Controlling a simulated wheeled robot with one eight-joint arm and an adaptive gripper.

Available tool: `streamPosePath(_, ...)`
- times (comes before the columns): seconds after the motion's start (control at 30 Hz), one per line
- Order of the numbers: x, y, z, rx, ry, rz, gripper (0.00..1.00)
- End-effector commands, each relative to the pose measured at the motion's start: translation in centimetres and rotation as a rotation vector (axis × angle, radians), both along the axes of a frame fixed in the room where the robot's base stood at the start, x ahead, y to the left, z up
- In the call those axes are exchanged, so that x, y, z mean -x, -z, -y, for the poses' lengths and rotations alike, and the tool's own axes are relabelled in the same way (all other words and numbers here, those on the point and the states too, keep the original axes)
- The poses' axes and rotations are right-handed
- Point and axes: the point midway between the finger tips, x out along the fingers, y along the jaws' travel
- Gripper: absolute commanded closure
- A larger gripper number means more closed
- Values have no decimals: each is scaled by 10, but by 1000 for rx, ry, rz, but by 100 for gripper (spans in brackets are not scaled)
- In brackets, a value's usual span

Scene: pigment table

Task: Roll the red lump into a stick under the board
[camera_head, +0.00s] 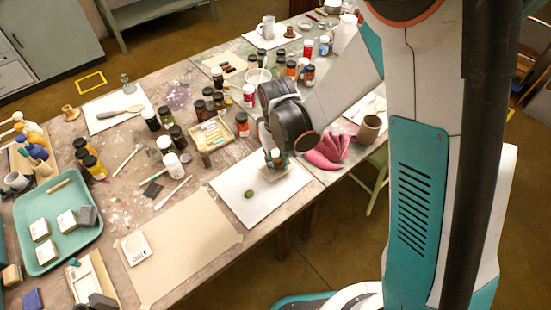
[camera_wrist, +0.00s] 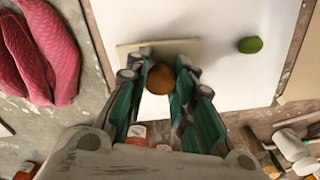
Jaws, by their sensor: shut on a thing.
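The board (camera_head: 289,184) is a small pale beige slab over the white sheet (camera_head: 231,180); it also shows in the wrist view (camera_wrist: 190,46). My gripper (camera_head: 274,157) is above it. In the wrist view my gripper (camera_wrist: 161,62) is shut on the board's brown round knob (camera_wrist: 160,80). No red lump shows in either view; the area under the board is hidden. A green lump (camera_head: 248,195) lies on the sheet, apart from the board and to its left in the head view. It also shows in the wrist view (camera_wrist: 250,45). I cannot tell whether the board touches the sheet.
A crumpled pink cloth (camera_head: 328,151) lies beside the sheet. A small open box of sticks (camera_head: 212,139) and an orange-labelled jar (camera_head: 242,124) stand behind it. A beige mat (camera_head: 190,245) with a small scale (camera_head: 137,247) lies left. The sheet's left part is mostly clear.

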Motion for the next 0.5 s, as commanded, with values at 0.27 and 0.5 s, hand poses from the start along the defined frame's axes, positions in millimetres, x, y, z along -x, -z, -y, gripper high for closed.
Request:
streamPosePath(0.27, 10, 2, 6, 0, 0, 0, 93)
streamPosePath(0.5, 15, 1, 10, 0, 1, 0, 93)
